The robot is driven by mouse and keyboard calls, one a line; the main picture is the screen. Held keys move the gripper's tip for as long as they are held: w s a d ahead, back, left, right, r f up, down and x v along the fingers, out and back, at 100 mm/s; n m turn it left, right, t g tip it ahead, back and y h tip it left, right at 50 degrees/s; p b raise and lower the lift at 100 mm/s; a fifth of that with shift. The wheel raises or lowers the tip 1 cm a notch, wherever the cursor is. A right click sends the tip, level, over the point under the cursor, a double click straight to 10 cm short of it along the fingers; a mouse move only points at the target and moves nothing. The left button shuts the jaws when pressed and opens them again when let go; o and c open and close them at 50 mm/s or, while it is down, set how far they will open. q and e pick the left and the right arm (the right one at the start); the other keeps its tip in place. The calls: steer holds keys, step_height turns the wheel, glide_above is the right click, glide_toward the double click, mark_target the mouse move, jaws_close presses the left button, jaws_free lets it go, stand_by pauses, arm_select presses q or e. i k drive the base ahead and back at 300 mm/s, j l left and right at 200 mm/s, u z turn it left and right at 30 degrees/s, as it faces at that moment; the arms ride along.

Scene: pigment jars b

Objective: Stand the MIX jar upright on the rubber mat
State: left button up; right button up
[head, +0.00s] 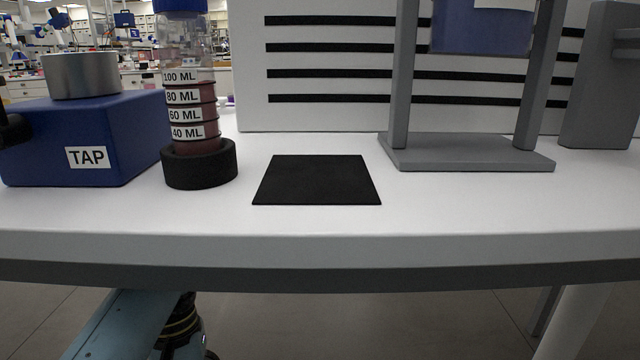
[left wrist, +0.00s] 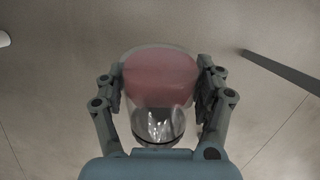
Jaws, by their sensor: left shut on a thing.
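In the left wrist view my left gripper (left wrist: 162,78) is shut on a clear jar (left wrist: 158,124) with pink content, its fingers along both sides. No MIX lettering shows on it in this view. Bare floor lies behind it, and I cannot tell whether it is upright. The head view does not show this gripper or the held jar; only part of my arm shows below the table front. The black rubber mat (head: 317,180) lies flat and empty on the white table. My right gripper is in neither view.
A graduated cylinder (head: 190,115) with reddish content stands in a black ring base left of the mat. A blue TAP box (head: 85,140) with a metal cup (head: 80,76) is farther left. A grey stand (head: 470,152) is behind right. The table's front edge (head: 320,248) is clear.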

mark_target(317, 173)
steer(key=k, duration=0.9)
